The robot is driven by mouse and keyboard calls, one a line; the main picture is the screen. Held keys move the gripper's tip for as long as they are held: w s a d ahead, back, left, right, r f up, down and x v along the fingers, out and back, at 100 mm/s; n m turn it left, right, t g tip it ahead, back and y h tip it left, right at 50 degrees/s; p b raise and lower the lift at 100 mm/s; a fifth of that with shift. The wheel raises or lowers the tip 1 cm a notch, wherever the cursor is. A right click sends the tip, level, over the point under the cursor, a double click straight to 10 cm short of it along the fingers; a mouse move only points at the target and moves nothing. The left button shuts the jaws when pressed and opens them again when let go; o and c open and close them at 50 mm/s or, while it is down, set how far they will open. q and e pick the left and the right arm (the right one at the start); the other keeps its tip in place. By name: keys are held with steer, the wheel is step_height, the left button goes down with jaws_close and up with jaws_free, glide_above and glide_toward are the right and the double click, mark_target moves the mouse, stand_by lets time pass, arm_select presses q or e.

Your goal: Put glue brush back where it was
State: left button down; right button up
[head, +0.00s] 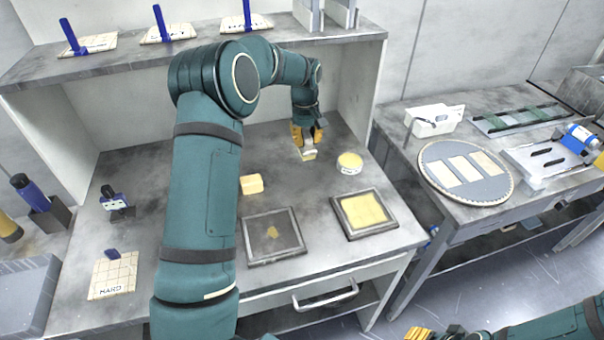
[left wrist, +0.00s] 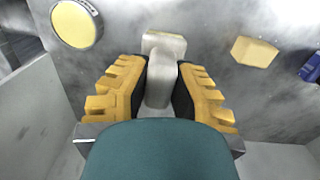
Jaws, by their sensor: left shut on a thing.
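My left gripper (head: 308,138) is over the back of the grey workbench (head: 330,190) and points down. In the left wrist view its yellow ridged fingers (left wrist: 160,90) are shut on the pale grey handle of the glue brush (left wrist: 164,46), a T-shaped tool with a wide head beyond the fingertips. In the head view the brush head (head: 308,154) shows just below the fingers, at or close to the bench top; I cannot tell if it touches. My right gripper (head: 418,333) is only partly in view at the bottom edge, its opening unclear.
A round pot with yellow contents (head: 349,162) stands right of the brush. A yellow block (head: 251,184) lies to the left. Two framed trays (head: 274,252) (head: 364,230) lie in front. A shelf (head: 130,58) is above the bench. Bare bench surrounds the brush.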

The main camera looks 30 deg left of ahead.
mark_target(307, 150)
arm_select(q)
step_height(307, 150, down, 4)
steer(key=shift+d+f, duration=0.1)
steer(key=shift+f+b, duration=0.45)
steer(key=shift+f, duration=2.3)
steer(key=shift+f, duration=0.1)
steer(key=c, duration=1)
jaws_free()
